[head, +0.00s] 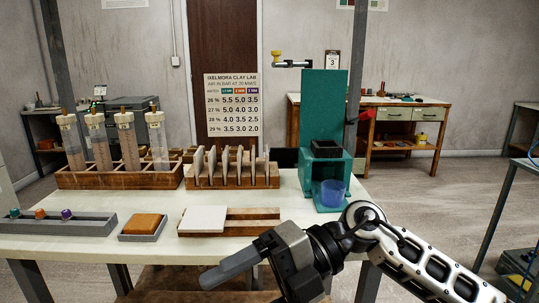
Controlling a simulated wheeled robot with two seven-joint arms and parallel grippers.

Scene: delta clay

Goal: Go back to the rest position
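My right arm comes in from the lower right, and its gripper (230,268) is in front of the table's near edge, pointing left. Its fingers overlap from this side, so I cannot tell whether it is open or shut. I see nothing held in it. My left gripper is not in view. The white table (165,240) lies just beyond the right gripper.
On the table stand a wooden rack (120,178) of clear cylinders, a slotted rack (232,176) of tiles, a green press (322,105) with a blue cup (332,193), a sponge tray (142,228), a white tile (203,219) on wood and a grey tray (60,224).

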